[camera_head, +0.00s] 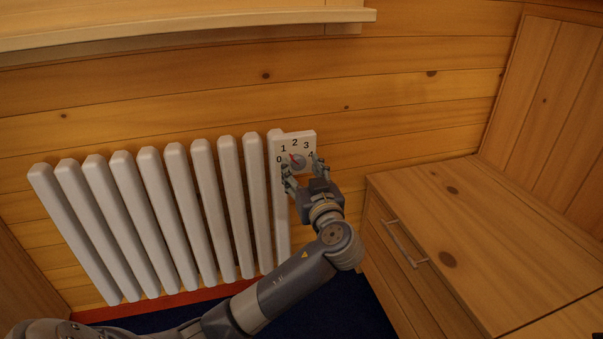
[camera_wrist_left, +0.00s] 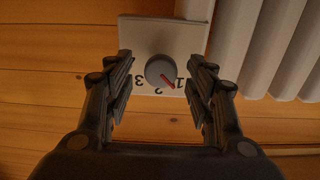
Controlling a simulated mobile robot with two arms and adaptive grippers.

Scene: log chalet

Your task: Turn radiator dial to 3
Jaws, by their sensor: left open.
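The radiator dial (camera_head: 298,162) is a round grey knob with a red pointer on a white plate (camera_head: 308,137) marked 0 to 4, at the right end of the white radiator (camera_head: 180,215). In the left wrist view the knob (camera_wrist_left: 159,69) appears upside down, its red pointer between 1 and 2, closer to 1. My left gripper (camera_head: 303,168) is open in front of the plate. In the wrist view its fingers (camera_wrist_left: 160,80) stand on either side of the knob, with gaps on both sides. My right gripper is not in view.
A wooden cabinet (camera_head: 455,225) with a metal handle (camera_head: 405,243) stands close to the right of my left arm. A wooden ledge (camera_head: 190,22) runs along the wall above. Blue floor (camera_head: 345,305) shows below the radiator.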

